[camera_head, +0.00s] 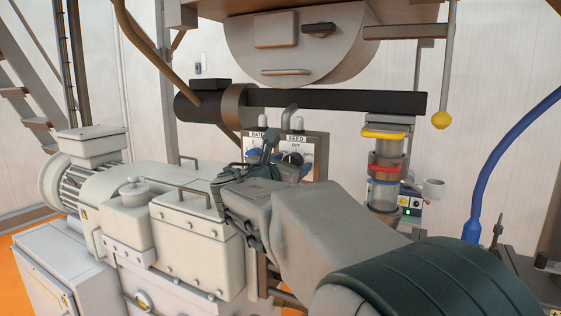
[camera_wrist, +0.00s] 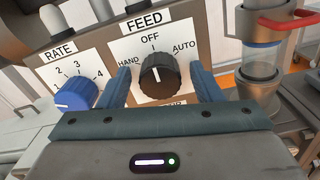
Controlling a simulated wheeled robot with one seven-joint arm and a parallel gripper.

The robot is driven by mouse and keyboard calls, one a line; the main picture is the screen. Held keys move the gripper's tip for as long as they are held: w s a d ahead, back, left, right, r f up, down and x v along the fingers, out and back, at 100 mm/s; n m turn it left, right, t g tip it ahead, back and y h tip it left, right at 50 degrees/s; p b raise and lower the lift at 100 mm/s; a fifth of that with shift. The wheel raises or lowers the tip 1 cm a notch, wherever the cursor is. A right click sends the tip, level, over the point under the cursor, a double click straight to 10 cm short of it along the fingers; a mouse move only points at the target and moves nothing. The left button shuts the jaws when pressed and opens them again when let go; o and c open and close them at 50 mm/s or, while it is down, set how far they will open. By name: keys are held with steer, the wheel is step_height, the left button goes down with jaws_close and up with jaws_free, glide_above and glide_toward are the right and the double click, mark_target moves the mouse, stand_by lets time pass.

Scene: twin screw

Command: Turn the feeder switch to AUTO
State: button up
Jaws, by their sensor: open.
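The feeder switch is a black ribbed knob (camera_wrist: 158,76) on a white plate labelled FEED, with HAND at left, OFF at top and AUTO at right. Its white line points up toward OFF. In the wrist view my gripper (camera_wrist: 160,74) is open, one blue-grey finger on each side of the knob, with gaps visible on both sides. I cannot tell how deep the fingers reach. In the head view the knob (camera_head: 293,158) shows partly behind my gripper (camera_head: 281,155) at the panel. The plate's lower lettering is mostly hidden.
A blue RATE knob (camera_wrist: 76,93) sits left of my left finger, its mark pointing lower left. A clear sight tube with a red ring (camera_wrist: 262,62) stands right of the panel. A black horizontal bar (camera_head: 340,100) runs above the panel. A pale gearbox (camera_head: 195,225) lies at left.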

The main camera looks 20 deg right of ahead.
steer(key=c, duration=1)
steer(key=shift+f+m+b, duration=0.1)
steer(key=shift+m+b, duration=0.3)
steer(key=shift+b, duration=0.3)
steer(key=shift+m+b, duration=5.5)
steer(key=shift+b, duration=1.25)
